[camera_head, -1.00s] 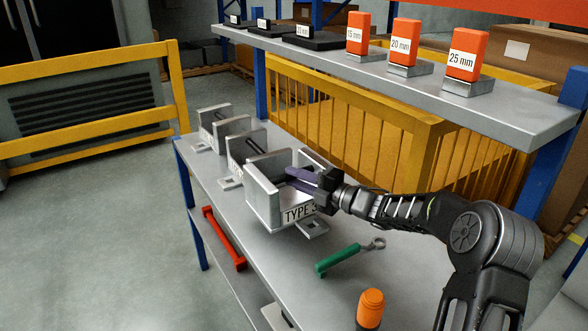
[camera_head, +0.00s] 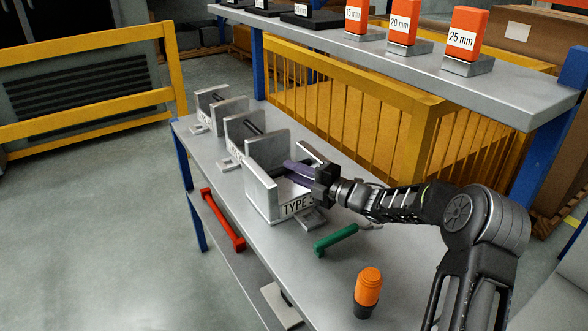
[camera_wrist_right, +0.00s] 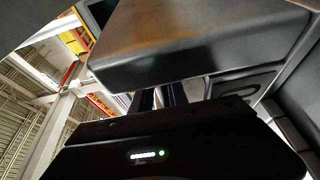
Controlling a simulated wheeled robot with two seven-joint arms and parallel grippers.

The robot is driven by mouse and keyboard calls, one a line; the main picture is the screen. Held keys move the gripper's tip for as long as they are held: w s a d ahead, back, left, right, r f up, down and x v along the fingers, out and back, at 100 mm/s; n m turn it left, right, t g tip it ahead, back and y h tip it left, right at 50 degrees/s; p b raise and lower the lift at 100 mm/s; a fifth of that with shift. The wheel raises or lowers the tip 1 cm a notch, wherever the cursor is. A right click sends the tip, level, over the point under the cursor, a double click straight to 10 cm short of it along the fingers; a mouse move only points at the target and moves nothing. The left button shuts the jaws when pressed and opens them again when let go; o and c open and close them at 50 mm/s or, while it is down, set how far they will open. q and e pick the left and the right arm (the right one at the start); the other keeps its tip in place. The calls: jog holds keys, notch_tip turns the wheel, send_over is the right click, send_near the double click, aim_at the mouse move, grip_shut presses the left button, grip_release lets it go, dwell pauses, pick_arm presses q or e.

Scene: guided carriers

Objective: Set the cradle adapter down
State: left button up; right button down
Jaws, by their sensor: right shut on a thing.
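The cradle adapter (camera_head: 263,194) is a grey U-shaped block with two upright walls and a label reading "TYPE 3", its last part hard to read. It stands upright at the near end of a row on the grey bench. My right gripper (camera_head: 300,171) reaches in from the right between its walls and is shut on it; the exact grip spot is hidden. The adapter's underside is very low over the bench, and I cannot tell whether it touches. The right wrist view shows the dark fingers (camera_wrist_right: 170,96), mostly blocked by a large dark surface. My left gripper is not in view.
Two similar cradles (camera_head: 240,130) stand just behind. A green-handled tool (camera_head: 337,239) and an orange-topped black cylinder (camera_head: 368,290) are on the bench at the front. A red handle (camera_head: 222,218) runs along the left edge. A raised shelf (camera_head: 400,62) holds orange labelled blocks.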

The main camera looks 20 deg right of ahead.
jog(key=shift+r, duration=0.25)
jog(key=c, duration=1.8)
grip_release()
jog(key=shift+f, duration=0.35)
jog(key=o, duration=0.5)
jog(key=shift+r, duration=0.1)
jog(key=shift+r, duration=0.1)
jog(key=shift+s+d, duration=0.15)
jog(key=shift+s, duration=0.15)
jog(key=b+v, duration=0.1)
jog(key=v, duration=1)
jog(key=shift+s, duration=0.2)
jog(key=shift+d, duration=0.1)
